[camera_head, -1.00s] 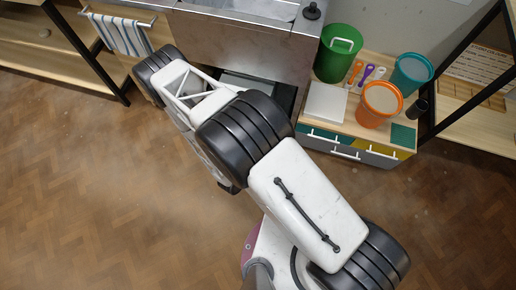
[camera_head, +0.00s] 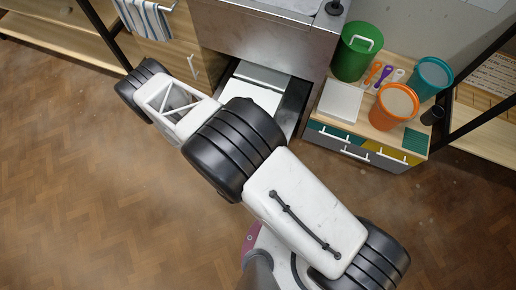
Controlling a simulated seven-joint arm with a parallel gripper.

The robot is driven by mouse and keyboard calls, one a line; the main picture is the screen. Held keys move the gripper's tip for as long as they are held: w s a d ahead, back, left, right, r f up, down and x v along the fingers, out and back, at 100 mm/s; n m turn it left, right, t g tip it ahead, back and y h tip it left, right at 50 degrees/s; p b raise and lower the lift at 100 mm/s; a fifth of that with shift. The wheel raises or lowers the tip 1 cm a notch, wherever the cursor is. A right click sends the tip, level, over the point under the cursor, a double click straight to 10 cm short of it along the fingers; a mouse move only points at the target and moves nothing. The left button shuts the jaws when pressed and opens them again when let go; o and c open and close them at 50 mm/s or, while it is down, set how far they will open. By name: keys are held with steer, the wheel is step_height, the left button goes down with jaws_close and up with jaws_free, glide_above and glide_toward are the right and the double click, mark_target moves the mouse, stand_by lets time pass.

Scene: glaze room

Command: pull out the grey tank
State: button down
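A pale grey, box-like thing (camera_head: 263,76), which I take to be the grey tank, shows in the dark opening below the metal cabinet. A dark line crosses its top, and a dark surface (camera_head: 292,104) lies along its right side. My arm covers its near left part, so I cannot tell how far it stands out. My arm reaches from the lower right across the middle to the upper left. Its end is hidden behind its own links, so my gripper is not visible.
The metal cabinet (camera_head: 265,36) stands above the opening. To its right, a low drawer unit (camera_head: 350,147) carries a green bucket (camera_head: 352,60), an orange bucket (camera_head: 392,108), a teal bucket (camera_head: 430,78) and a white slab (camera_head: 340,101). A striped towel (camera_head: 142,18) hangs at upper left. Wooden floor is clear at left.

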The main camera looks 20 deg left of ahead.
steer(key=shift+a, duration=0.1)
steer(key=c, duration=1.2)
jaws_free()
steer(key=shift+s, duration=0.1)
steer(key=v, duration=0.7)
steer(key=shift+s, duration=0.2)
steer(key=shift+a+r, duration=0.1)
